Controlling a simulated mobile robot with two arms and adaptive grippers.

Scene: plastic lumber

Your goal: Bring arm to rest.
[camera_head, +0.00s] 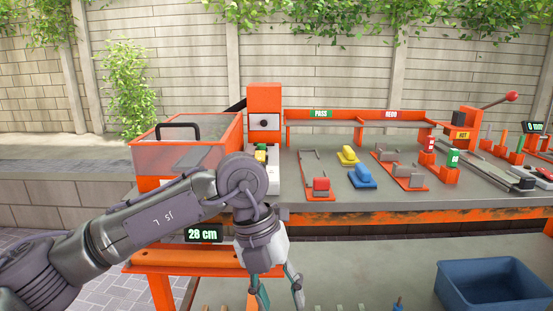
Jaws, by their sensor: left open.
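My left arm comes in from the lower left, bends at a grey joint and points down. My left gripper (278,291) is open and empty in front of the bench's front edge, its fingers hanging down and partly cut off by the frame bottom. The right gripper is not in view.
The orange and grey bench (340,205) carries an orange box with a clear lid (205,128) at left, yellow (347,156) and blue (362,177) pieces, and red-handled tools. A "28 cm" display (203,233) is on the front. A blue bin (492,284) stands lower right.

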